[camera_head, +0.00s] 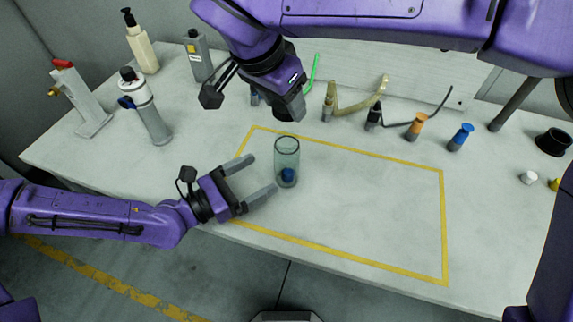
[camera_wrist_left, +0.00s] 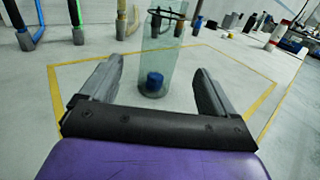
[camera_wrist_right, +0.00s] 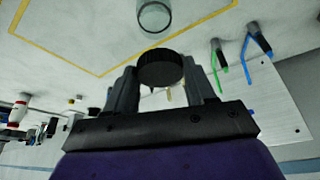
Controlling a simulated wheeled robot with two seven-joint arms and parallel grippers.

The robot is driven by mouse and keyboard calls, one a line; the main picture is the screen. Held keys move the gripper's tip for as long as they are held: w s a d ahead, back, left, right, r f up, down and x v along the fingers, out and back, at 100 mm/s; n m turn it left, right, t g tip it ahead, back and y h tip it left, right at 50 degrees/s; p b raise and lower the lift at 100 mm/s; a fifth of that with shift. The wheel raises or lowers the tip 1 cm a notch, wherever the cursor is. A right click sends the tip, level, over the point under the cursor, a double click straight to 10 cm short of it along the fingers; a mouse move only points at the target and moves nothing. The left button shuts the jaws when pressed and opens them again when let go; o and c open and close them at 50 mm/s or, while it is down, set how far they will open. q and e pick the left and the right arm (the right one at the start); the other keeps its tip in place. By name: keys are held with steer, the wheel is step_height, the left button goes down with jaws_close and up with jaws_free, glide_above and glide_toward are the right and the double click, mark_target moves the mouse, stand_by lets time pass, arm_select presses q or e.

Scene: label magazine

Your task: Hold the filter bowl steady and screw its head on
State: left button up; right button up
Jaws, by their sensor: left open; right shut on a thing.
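The clear filter bowl (camera_head: 287,152) stands upright on the table, with a blue piece (camera_head: 288,175) low inside it. The bowl also shows in the left wrist view (camera_wrist_left: 157,60). My left gripper (camera_head: 263,173) is open and low over the table, its fingers pointing at the bowl, which stands just ahead of the fingertips. My right gripper (camera_wrist_right: 161,75) is shut on the round black filter head (camera_wrist_right: 161,68). It holds the head up above the table, apart from the bowl, whose open rim (camera_wrist_right: 155,17) shows in the right wrist view. In the head view the right gripper mostly hides the head.
A yellow outline (camera_head: 380,265) marks the table, clear to the right of the bowl. Bottles and a spray can (camera_head: 145,105) stand at left. Hoses (camera_head: 358,103), an orange-topped piece (camera_head: 415,127) and a blue-topped piece (camera_head: 461,136) stand along the back, before a pale panel.

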mark_target(276, 165)
arm_select(q)
steer(key=x, duration=0.8)
steer(key=shift+w+d, duration=0.2)
steer(key=c, duration=1.5)
arm_select(e)
steer(key=shift+s+f, duration=0.1)
steer(key=shift+f, duration=2.45)
